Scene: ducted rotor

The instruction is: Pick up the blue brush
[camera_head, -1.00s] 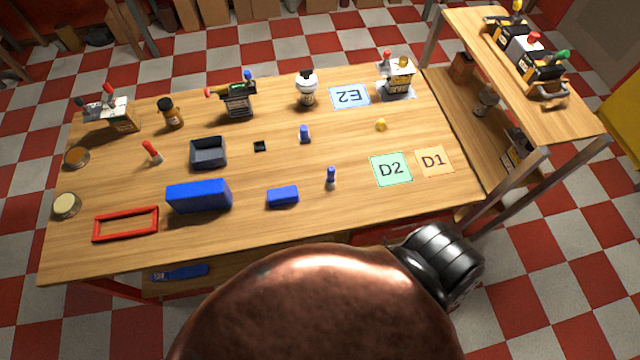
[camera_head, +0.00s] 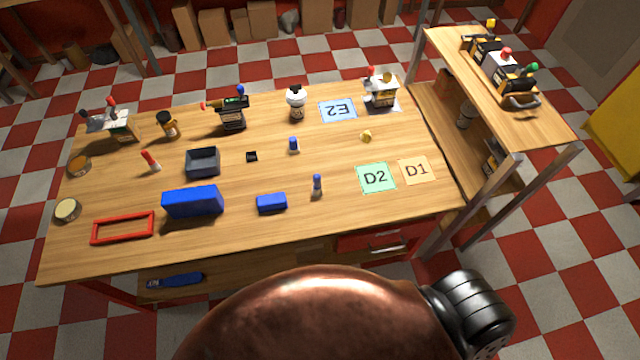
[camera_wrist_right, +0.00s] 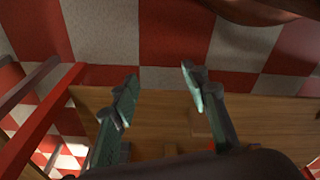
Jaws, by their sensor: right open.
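A long blue object that looks like the blue brush (camera_head: 175,281) lies on the low shelf under the front left of the table, below the red frame. It is partly shaded, and its bristles cannot be made out. My right gripper (camera_wrist_right: 158,88) is open and empty in the right wrist view, with its two fingers apart over a wooden surface and the checkered floor. No brush shows between or near its fingers. Neither gripper shows in the head view, and my left gripper is not seen.
The wooden table (camera_head: 350,207) holds a blue box (camera_head: 194,202), a blue block (camera_head: 271,203), a red frame (camera_head: 123,228), a dark tray (camera_head: 203,163) and several bottles. A wooden side shelf unit (camera_head: 545,125) stands at the right. A red beam (camera_wrist_right: 40,120) is left of my right gripper.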

